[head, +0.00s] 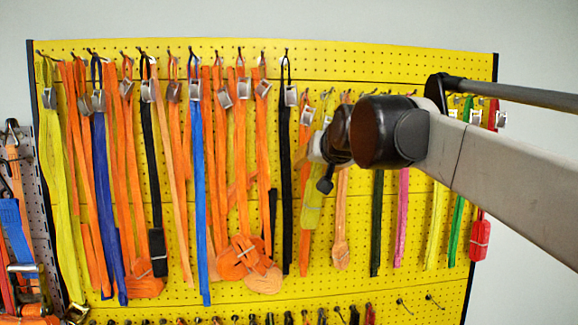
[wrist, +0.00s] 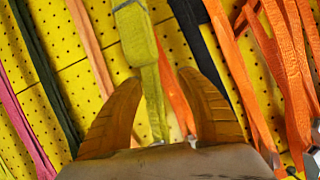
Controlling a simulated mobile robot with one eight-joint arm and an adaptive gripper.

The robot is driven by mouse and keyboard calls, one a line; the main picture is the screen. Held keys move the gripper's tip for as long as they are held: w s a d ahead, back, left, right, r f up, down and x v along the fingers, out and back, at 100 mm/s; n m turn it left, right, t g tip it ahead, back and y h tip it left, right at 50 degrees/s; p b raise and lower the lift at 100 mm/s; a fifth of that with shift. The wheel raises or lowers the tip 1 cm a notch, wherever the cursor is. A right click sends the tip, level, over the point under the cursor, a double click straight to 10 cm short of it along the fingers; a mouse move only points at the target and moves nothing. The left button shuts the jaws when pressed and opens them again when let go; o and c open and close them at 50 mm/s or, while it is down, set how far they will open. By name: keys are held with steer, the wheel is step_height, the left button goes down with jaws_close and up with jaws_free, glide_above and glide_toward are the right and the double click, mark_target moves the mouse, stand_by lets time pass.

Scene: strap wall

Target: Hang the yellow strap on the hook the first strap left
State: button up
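A yellow-green strap (head: 312,205) hangs on the yellow pegboard, just left of and below my wrist in the head view. In the wrist view a yellow-green strap (wrist: 148,72) with a thicker folded upper part runs down between my fingers. My gripper (wrist: 160,82) is open, with a gap on each side of the strap. My wrist partly covers the strap's upper part in the head view, and my fingers are hard to make out there. Other yellow straps hang at the far left (head: 52,190) and right (head: 436,225). I cannot tell which hook the first strap left.
Orange straps (head: 220,170) crowd the left half of the board (head: 330,290). A black strap (head: 287,170) hangs left of my wrist. Dark green, pink (head: 402,225), green and red straps hang to the right. Bare hooks (head: 404,305) show low on the right. A side rack stands at the left.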

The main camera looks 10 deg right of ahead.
steer(key=a+v, duration=0.1)
steer(key=v, duration=1)
steer(key=s+d+f+g+b, duration=0.1)
steer(key=s+f+b, duration=0.7)
steer(key=f, duration=1.7)
steer(key=s+d+f+n+g+b, duration=0.1)
steer(key=s+f+g+b, duration=0.2)
steer(key=s+f+b, duration=0.5)
steer(key=s+d+f+g+h+b, duration=0.1)
steer(key=s+f+b, duration=0.7)
steer(key=f+b, duration=1.2)
step_height(320, 180, down, 24)
steer(key=shift+d+r+n+g, duration=0.1)
steer(key=shift+d+n+g, duration=0.25)
steer(key=shift+g, duration=0.45)
